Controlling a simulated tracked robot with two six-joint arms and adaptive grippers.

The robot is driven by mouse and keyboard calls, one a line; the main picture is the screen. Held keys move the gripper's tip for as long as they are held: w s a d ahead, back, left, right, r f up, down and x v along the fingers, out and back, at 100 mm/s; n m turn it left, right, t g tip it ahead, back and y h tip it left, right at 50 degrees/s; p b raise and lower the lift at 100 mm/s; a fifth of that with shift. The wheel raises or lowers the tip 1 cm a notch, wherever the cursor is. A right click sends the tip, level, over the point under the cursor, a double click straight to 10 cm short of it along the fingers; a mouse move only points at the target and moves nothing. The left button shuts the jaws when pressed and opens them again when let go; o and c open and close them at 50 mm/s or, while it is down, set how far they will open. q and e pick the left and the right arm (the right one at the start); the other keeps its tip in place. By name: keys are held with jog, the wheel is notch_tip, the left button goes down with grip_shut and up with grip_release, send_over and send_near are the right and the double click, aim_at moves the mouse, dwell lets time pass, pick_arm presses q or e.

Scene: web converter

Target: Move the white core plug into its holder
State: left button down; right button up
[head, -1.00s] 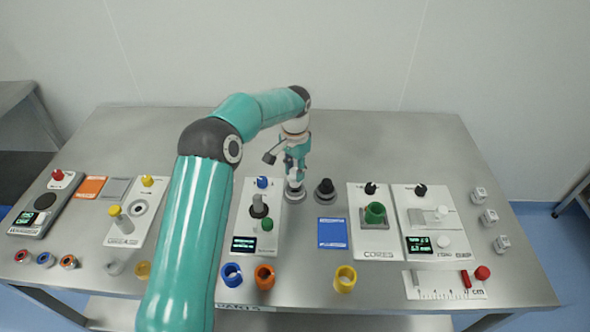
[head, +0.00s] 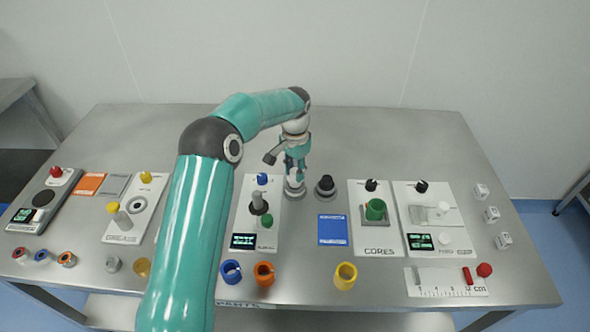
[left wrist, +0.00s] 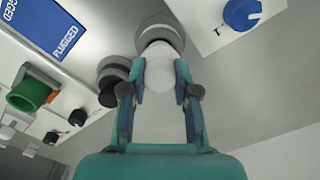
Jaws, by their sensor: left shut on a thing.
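My left gripper (head: 295,184) points down at the back of the table, between the panel with the blue knob and a black plug. In the left wrist view its fingers (left wrist: 160,92) are shut on the white core plug (left wrist: 160,75), which lies between them. A round grey base (left wrist: 158,32) shows just beyond the plug; it also shows under the gripper in the head view (head: 294,194). I cannot tell whether the plug still touches this base. The black plug (head: 326,184) stands on a similar base just right of the gripper. My right gripper is not in view.
A blue mat (head: 332,230), marked PLUGGED in the wrist view, lies in front of the black plug. A cores panel (head: 378,251) with a green cup (head: 375,209) is to its right. Blue, orange and yellow rings (head: 345,276) stand at the front edge.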

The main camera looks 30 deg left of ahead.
pick_arm(q)
jog(key=shift+f+b, duration=0.75)
jog(key=shift+f, duration=0.55)
dwell(0.4)
jog(key=c, duration=0.8)
grip_release()
notch_tip(320, 180, up, 12)
jog(key=shift+f, duration=0.1)
